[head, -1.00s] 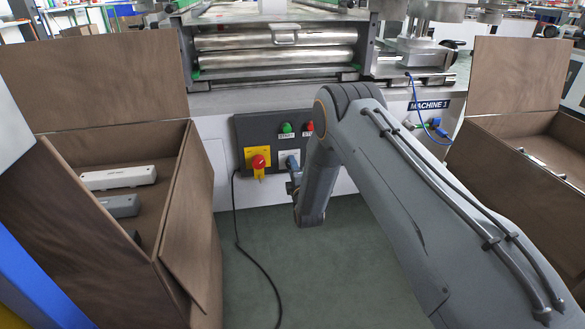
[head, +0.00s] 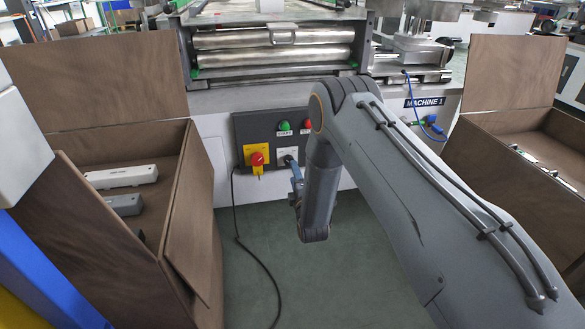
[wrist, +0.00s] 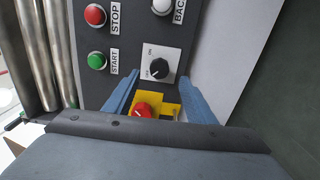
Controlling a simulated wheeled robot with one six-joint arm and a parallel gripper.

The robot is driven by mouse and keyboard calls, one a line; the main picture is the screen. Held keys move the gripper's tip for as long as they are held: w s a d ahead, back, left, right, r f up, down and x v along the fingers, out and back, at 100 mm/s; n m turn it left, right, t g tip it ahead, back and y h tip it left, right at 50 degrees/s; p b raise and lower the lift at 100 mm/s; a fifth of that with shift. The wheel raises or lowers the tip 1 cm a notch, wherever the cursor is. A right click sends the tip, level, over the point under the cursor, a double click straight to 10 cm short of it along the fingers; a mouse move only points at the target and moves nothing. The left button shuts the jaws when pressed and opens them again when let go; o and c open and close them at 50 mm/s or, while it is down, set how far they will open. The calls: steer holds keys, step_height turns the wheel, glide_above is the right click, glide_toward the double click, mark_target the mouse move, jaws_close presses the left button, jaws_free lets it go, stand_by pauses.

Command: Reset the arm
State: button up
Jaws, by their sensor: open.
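My arm reaches from the right toward the control panel on the front of Machine 1. My gripper (wrist: 160,95) is open and empty in the wrist view, with one blue finger on each side. Between and beyond the fingers is the black rotary knob (wrist: 159,68) on its light plate. The red knob on a yellow plate (wrist: 143,109) lies nearer the palm, partly hidden by the gripper body. In the head view the blue gripper fingers (head: 295,172) show beside the light plate (head: 286,157). I cannot tell whether they touch the panel.
The panel also has a green START button (head: 284,126) and a red STOP button (head: 306,125). An open brown box (head: 190,215) with grey devices stands left, another brown box (head: 480,150) right. A black cable (head: 252,255) hangs to the clear green floor.

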steer(key=shift+s+d, duration=0.1)
steer(key=shift+s, duration=0.25)
